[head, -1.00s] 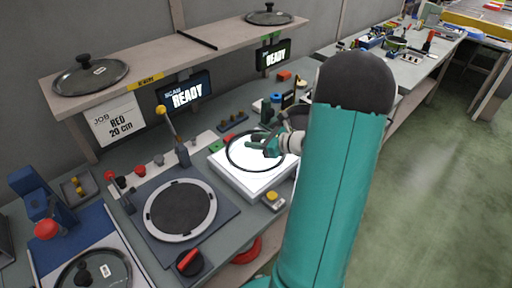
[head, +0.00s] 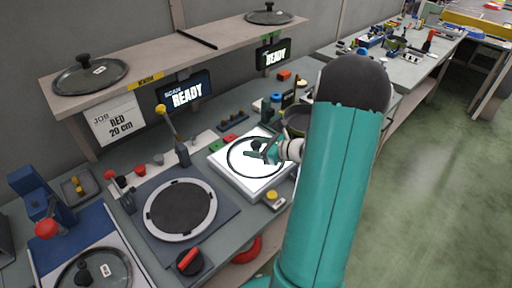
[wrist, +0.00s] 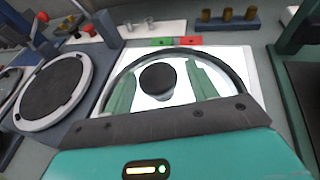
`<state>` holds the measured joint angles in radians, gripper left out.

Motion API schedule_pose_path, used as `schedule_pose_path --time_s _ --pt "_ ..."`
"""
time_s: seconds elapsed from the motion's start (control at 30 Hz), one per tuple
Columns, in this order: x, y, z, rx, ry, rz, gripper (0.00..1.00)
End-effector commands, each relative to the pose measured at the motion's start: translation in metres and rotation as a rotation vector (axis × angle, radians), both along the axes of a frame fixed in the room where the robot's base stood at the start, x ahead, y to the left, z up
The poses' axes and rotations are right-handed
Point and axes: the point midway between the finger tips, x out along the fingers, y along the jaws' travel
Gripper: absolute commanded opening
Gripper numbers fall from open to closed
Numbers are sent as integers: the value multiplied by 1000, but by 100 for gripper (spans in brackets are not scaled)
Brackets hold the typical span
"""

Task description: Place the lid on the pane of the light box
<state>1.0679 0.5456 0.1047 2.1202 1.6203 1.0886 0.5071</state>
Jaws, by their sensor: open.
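A glass lid with a dark rim (head: 231,165) and a round black knob (head: 256,145) lies on the lit white pane of the light box (head: 226,178). In the wrist view the lid's knob (wrist: 158,79) stands between the two green fingers of my gripper (wrist: 165,85), with a gap on each side. My gripper (head: 262,153) is open, low over the lid. The near part of the lid is hidden by my gripper's body in the wrist view.
Other lids lie on the shelf (head: 91,76) and on the blue station (head: 93,272) at front left. A round dark plate (head: 180,208) sits left of the light box. A dark pan (head: 297,120) stands just behind my gripper.

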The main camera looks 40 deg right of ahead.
Motion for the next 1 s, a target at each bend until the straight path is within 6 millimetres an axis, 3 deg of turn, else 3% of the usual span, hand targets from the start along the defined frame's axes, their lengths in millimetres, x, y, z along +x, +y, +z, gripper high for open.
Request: schedule_pose_path --time_s 0.17,0.63,0.8,1.0 --pt "-12 -5 7 -2 -1 -1 57" --pt "-95 -32 39 -2 0 -2 57" --pt "-106 -35 43 -1 0 0 57" --pt "-104 -30 46 -14 3 22 57"
